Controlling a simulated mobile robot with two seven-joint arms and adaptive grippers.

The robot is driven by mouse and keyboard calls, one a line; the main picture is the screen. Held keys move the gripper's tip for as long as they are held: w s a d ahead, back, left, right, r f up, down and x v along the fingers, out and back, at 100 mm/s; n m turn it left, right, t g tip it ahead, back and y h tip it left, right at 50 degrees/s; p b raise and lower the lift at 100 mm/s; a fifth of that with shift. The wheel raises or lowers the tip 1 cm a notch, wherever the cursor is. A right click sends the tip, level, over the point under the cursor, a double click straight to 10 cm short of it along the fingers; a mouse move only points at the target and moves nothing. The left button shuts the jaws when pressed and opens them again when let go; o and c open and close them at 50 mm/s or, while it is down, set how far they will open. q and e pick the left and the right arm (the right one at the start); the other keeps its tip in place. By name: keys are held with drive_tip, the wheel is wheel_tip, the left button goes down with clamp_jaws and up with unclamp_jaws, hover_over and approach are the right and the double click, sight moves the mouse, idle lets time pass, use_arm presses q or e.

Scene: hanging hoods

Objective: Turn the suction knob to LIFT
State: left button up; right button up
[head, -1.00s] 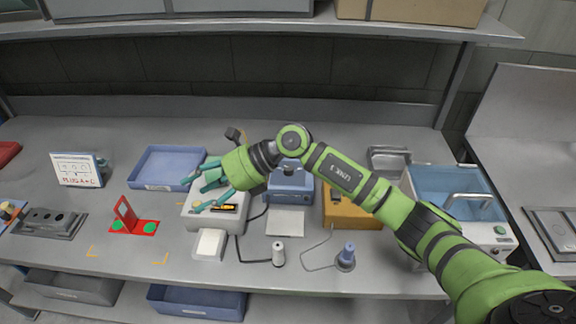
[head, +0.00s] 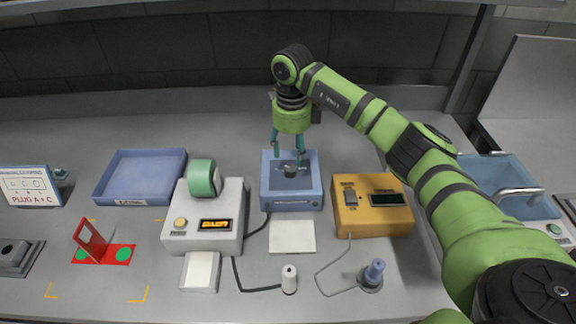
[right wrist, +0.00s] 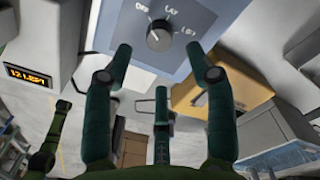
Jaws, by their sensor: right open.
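The suction unit is a blue box (head: 292,202) at the middle of the bench. A dark round knob (head: 291,170) sits on its top; in the right wrist view the knob (right wrist: 159,38) has the labels OFF, LAY and LIFT around it from left to right. A pale mark on the knob seems to point up-left, toward OFF. My right gripper (head: 288,148) points down just above the box. In the right wrist view its fingers (right wrist: 159,55) are spread, with the knob beyond the gap between their tips and apparently untouched. My left gripper is out of view.
A white label printer (head: 205,235) stands left of the box and an orange meter box (head: 372,212) right of it. A white pad (head: 292,237), cables and a blue-handled tool on a stand (head: 373,273) lie in front. A blue tray (head: 140,178) is at left.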

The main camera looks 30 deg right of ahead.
sight(290, 168)
wheel_tip(290, 168, down, 3)
drive_tip(key=shift+w+p, duration=0.1)
drive_tip(key=shift+p, duration=0.4)
wheel_tip(290, 168, down, 3)
drive_tip(key=shift+p, duration=0.35)
drive_tip(key=c, duration=1)
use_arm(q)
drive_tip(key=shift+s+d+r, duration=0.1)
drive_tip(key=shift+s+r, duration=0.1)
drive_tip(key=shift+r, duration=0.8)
use_arm(e)
clamp_jaws()
